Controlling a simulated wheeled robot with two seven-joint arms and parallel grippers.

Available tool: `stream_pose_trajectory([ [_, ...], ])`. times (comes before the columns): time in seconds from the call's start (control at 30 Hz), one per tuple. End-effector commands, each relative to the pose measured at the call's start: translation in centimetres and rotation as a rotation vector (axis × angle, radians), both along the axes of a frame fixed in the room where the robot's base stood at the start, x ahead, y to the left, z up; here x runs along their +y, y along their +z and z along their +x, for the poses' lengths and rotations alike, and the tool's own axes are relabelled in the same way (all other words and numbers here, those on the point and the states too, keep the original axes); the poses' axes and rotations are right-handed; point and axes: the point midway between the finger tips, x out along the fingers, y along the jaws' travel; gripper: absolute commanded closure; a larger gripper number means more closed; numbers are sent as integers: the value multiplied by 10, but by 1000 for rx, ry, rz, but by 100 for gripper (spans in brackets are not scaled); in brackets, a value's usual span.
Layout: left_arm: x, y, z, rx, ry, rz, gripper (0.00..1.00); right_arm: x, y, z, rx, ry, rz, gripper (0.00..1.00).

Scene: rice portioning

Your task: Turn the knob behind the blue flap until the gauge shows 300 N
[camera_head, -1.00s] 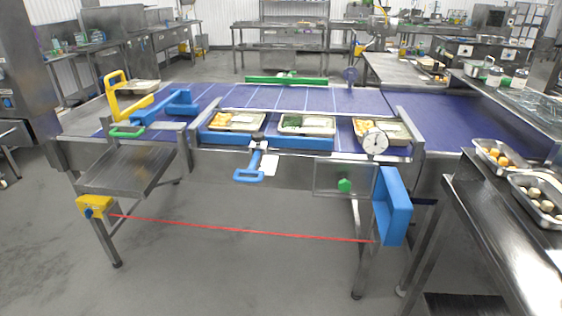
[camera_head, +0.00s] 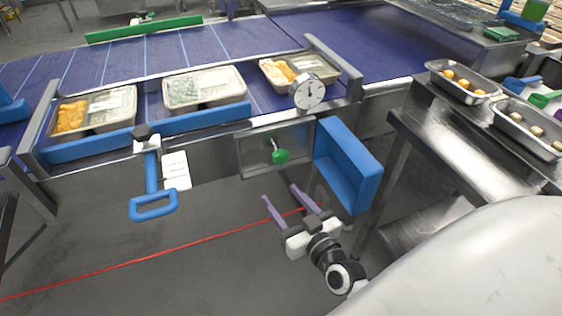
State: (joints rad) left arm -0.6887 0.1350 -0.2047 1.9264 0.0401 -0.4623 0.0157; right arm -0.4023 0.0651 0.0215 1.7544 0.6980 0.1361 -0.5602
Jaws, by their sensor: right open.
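The green knob (camera_head: 280,156) sits on a short shaft in a recessed grey panel (camera_head: 255,152) on the conveyor's front side. The blue flap (camera_head: 349,166) is swung open to the right of the panel, so the knob is exposed. The round white gauge (camera_head: 308,92) stands above the panel at the conveyor edge. Its needle shows, but its numbers are too small to read. My right gripper (camera_head: 279,193) is open and empty, below and in front of the knob, its two fingers pointing up toward the panel and apart from it. My left gripper is not in view.
A blue-handled lever (camera_head: 153,204) hangs from the conveyor front, left of the panel, beside a white tag (camera_head: 176,170). A red cord (camera_head: 150,258) runs low across the front. Food trays (camera_head: 205,86) sit on the belt. A steel table (camera_head: 455,135) stands at right.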

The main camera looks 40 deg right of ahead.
Motion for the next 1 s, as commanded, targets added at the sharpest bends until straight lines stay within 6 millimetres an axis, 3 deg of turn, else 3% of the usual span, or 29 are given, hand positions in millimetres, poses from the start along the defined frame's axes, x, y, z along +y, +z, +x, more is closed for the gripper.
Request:
stream_pose_trajectory([
  [0.03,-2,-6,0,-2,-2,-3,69,-18,5,8,-48,-58,0,45],
  [0.1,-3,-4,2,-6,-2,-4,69,-36,13,13,-88,-117,-4,45],
  [0.2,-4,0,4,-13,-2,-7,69,-48,19,22,-110,-150,-7,45],
  [0.7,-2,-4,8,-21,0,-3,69,-67,19,101,-109,-148,-7,45],
  [1.0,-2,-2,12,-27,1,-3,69,-69,20,115,-108,-146,-8,45],
])
